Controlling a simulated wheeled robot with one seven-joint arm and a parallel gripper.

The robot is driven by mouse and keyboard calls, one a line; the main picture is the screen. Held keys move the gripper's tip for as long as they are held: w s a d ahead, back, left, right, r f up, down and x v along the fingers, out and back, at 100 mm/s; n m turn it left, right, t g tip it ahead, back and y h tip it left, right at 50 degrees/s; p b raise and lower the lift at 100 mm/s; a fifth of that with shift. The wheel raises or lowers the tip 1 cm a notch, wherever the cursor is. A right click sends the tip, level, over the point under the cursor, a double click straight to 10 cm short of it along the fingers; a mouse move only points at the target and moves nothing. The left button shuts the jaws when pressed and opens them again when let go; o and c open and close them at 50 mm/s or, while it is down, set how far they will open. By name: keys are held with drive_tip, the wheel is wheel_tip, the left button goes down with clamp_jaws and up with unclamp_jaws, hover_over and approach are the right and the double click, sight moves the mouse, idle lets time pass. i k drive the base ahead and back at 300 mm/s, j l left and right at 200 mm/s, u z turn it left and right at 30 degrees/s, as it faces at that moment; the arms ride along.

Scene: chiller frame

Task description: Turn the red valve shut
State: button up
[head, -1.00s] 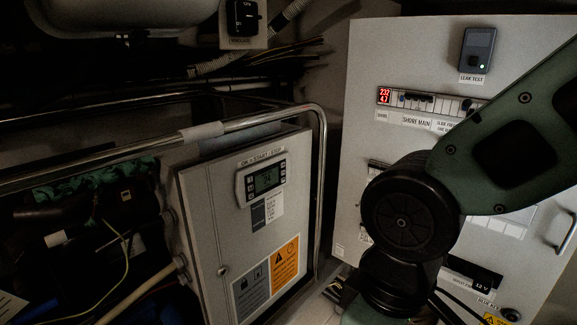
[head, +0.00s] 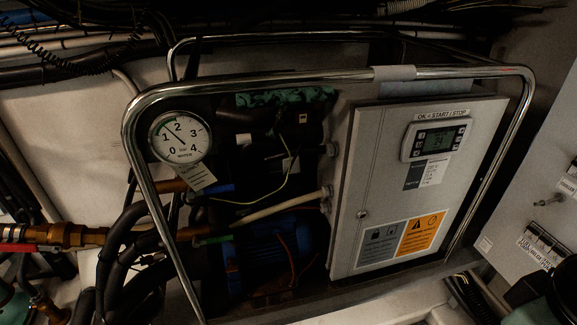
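A red lever handle (head: 18,248) shows at the left edge of the head view, beside a brass valve body (head: 68,235) on a horizontal pipe. The handle appears to lie roughly along the pipe, and its left end is cut off by the picture edge. My gripper is not in view.
A chrome tube frame (head: 135,150) surrounds a pressure gauge (head: 180,137), a blue motor (head: 262,255) and a grey control box (head: 345,190). Black hoses (head: 115,250) run close to the valve's right. A pale cabinet (head: 530,190) stands at the right.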

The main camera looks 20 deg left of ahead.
sight(8, 246)
drive_tip(key=u, duration=2.4)
drive_tip(key=i+j, duration=1)
